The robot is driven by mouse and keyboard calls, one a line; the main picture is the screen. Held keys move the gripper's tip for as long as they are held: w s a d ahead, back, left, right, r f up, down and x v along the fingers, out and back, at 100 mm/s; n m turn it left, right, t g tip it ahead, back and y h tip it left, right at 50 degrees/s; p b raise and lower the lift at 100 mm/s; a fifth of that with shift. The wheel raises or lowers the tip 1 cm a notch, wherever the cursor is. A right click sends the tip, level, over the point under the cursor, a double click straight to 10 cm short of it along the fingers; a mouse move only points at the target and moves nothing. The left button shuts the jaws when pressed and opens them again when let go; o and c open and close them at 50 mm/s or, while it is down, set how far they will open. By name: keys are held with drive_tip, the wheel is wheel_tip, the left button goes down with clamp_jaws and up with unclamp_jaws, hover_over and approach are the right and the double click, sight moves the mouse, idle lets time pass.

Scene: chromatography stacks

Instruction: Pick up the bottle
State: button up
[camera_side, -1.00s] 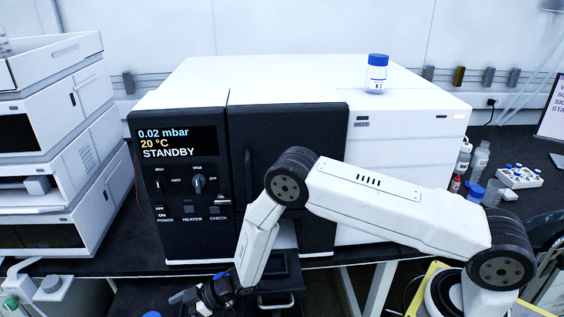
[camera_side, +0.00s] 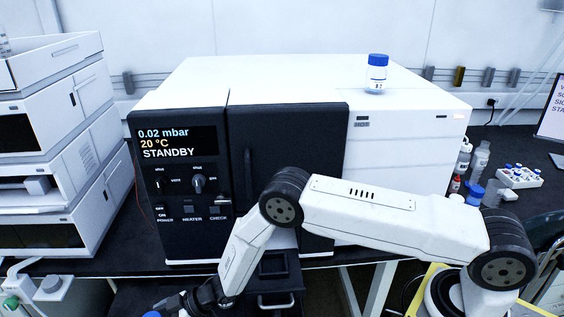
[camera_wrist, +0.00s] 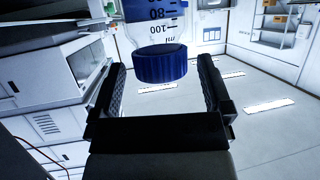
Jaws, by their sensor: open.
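A bottle (camera_wrist: 156,37) with a blue cap (camera_wrist: 160,63) and dark volume marks shows inverted in the wrist view. Its cap lies between the tips of my open gripper (camera_wrist: 162,68), with a gap on both sides. Most of its body is cut off by the top edge. In the side view, a blue cap (camera_side: 152,314) just shows at the bottom edge, and my gripper (camera_side: 172,303) is close to its right. Its fingers are partly out of frame there.
Another blue-capped bottle (camera_side: 377,77) stands on top of the white oven (camera_side: 290,85). Stacked white instruments (camera_side: 55,150) stand at left. Small bottles and a vial rack (camera_side: 520,178) sit at right. Dark drawers (camera_side: 280,280) lie below the oven.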

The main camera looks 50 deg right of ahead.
drive_tip(key=shift+x, duration=1.45)
drive_tip(key=c, duration=1.3)
drive_tip(key=shift+r, duration=0.15)
